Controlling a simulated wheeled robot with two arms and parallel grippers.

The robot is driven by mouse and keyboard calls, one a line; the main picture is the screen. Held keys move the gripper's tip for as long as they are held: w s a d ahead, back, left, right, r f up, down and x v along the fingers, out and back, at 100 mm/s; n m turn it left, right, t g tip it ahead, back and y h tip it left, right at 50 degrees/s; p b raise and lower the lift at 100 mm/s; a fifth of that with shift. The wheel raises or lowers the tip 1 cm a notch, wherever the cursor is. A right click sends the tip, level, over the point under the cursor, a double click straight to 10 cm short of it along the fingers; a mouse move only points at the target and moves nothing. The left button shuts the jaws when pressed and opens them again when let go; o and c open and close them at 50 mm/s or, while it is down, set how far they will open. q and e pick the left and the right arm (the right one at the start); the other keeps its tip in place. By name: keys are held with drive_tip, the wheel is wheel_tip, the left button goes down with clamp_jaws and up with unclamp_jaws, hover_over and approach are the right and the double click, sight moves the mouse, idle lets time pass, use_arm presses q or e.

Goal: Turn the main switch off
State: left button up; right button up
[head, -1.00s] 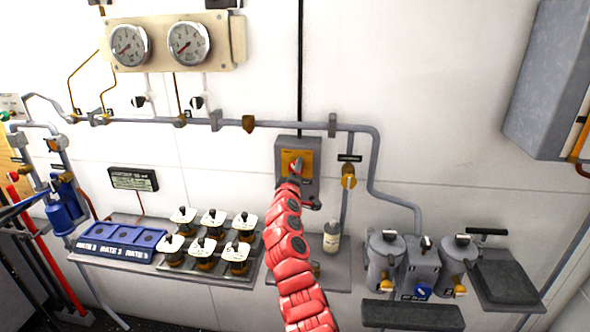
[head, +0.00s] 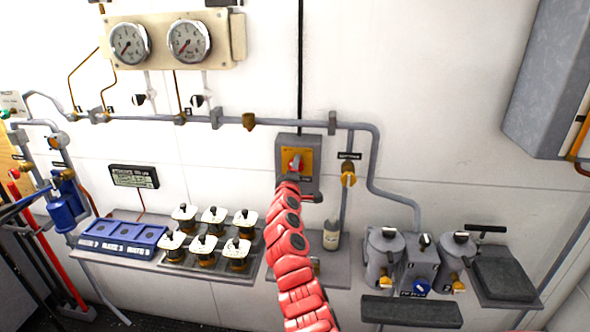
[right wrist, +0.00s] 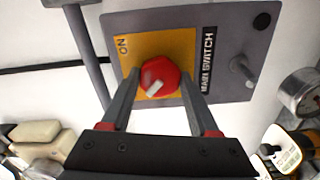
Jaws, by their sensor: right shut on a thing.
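The main switch (head: 313,182) is a grey wall box with a yellow plate and a red knob (head: 296,162). In the right wrist view the red knob (right wrist: 160,70) has a pale pointer slanting to the lower left. The word ON stands on the yellow plate at the upper left, and MAIN SWITCH is printed on the grey box (right wrist: 232,28). My right gripper (right wrist: 160,80) is shut on the knob, one finger on each side. In the head view my red right arm covers the lower part of the switch and hides most of the gripper. My left gripper is not in view.
A yellow valve (head: 348,174) on a pipe sits just right of the switch. A small bottle (head: 332,236) stands below on a grey shelf. Several white-topped knobs (head: 210,218) fill a panel at lower left. Grey canisters (head: 384,250) stand at lower right.

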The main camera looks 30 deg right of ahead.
drive_tip(key=o, duration=1.4)
drive_tip(key=shift+c, duration=0.2)
drive_tip(key=shift+s+a, duration=0.25)
drive_tip(key=shift+s, duration=0.15)
drive_tip(key=b+v, duration=0.4)
drive_tip(key=v, duration=1.2)
drive_tip(key=shift+s+a, duration=0.15)
drive_tip(key=shift+a, duration=0.1)
